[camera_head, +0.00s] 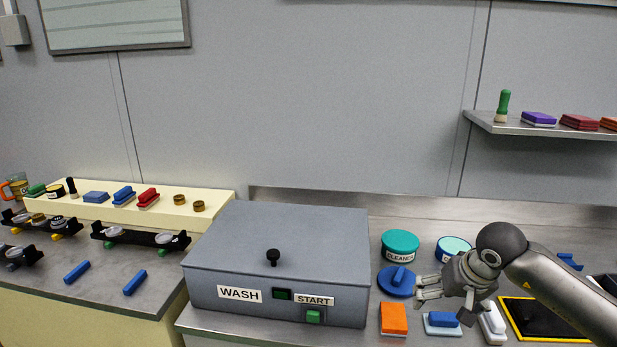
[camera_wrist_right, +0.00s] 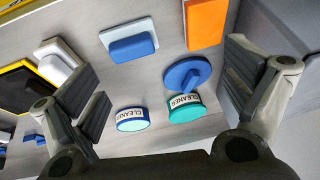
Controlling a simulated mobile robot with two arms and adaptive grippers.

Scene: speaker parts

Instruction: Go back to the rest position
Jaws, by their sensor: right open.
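My right gripper (camera_head: 428,288) is open and empty above the right part of the counter, to the right of the wash box (camera_head: 277,245). Its two fingers also show in the right wrist view (camera_wrist_right: 168,95), spread wide with nothing between them. Below it lie an orange block (camera_head: 393,319), a blue-handled pad (camera_head: 442,324) and a white-handled pad (camera_head: 492,324). A round blue lid with a handle (camera_head: 396,281) lies just left of the fingertips. My left gripper is not in view.
A teal cleaner tub (camera_head: 400,245) and a smaller blue cleaner tub (camera_head: 453,248) stand behind the gripper. A black mat with yellow edge (camera_head: 545,320) lies at right. Speaker parts stand on the left table (camera_head: 95,273).

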